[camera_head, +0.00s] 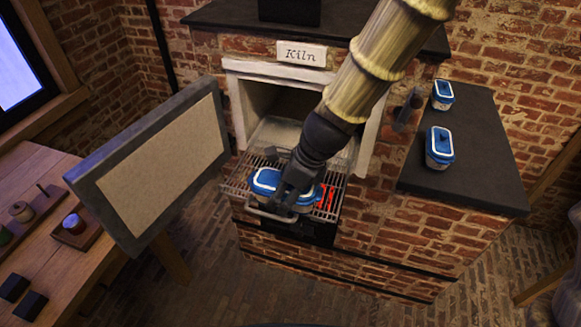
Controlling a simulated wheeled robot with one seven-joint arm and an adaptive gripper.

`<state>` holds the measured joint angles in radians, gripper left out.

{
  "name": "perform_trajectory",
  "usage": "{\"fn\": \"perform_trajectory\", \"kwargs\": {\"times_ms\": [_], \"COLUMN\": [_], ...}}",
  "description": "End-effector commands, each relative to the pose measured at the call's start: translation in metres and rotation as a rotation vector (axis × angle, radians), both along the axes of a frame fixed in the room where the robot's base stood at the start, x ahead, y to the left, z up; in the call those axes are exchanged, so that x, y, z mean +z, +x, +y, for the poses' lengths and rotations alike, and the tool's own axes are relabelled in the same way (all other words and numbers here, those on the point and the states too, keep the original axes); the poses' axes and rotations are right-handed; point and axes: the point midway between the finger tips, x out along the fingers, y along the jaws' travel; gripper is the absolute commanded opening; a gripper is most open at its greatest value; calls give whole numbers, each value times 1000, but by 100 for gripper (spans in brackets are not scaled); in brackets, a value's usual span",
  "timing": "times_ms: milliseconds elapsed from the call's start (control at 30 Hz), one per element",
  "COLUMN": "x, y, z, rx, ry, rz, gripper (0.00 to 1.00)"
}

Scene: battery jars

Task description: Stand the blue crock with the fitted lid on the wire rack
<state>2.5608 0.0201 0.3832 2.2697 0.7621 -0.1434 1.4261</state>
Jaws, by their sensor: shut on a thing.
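Two more blue and white crocks stand on the dark counter at the right: a rear one (442,91) and a nearer one (440,143) with a dark knob.
The kiln (248,98) is open, its thick door (150,170) swung out to the left. Something glows red (326,196) under the rack's right side. A wooden table (80,235) with small items is at the left. The counter (470,190) has free room at its front.

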Motion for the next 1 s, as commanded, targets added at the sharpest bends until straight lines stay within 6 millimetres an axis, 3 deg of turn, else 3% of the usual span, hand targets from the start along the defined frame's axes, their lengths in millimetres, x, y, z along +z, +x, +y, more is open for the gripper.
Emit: {"fn": "perform_trajectory", "kwargs": {"times_ms": [633,800,1000], "x": [-7,-10,-12], "y": [116,133,139], "z": [-10,-11,-12], "rx": [-3,-1,-1], "ry": [1,1,1], "rz": [-1,-1,-1], "gripper": [28,28,28]}}
